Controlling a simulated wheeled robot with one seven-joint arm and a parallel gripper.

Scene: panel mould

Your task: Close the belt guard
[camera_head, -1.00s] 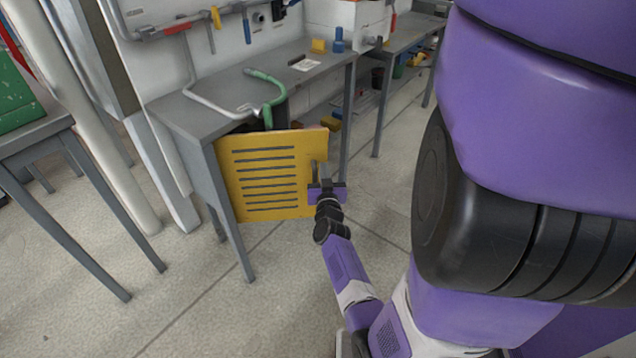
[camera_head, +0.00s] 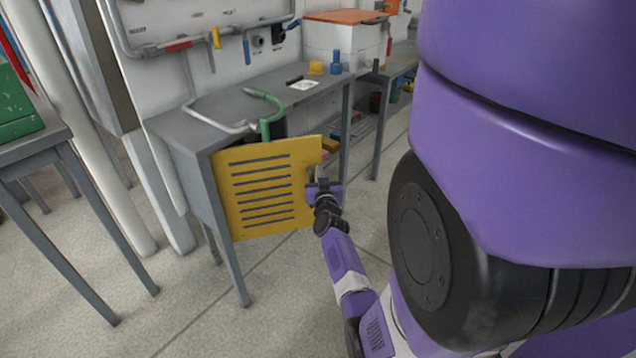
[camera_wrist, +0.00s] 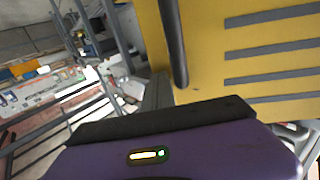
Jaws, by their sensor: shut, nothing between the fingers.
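The belt guard (camera_head: 265,220) is a yellow slotted panel at the front of the grey workbench. Its left side is by the bench's front left leg, and its right side stands out from the bench front, so it is partly open. My gripper (camera_head: 322,187) is shut and empty at the panel's right edge, by its handle. In the wrist view the guard (camera_wrist: 205,75) fills the upper right, with its dark bar handle (camera_wrist: 173,45) just beyond my gripper's black front edge (camera_wrist: 160,115). Whether they touch is unclear. The fingertips are hard to make out.
The workbench (camera_head: 185,125) carries a green-handled hose or pipe (camera_head: 266,108), a blue object (camera_head: 336,62) and a yellow one (camera_head: 316,68). Another grey table (camera_head: 40,150) stands at the left. The floor (camera_head: 200,320) in front of the guard is clear.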

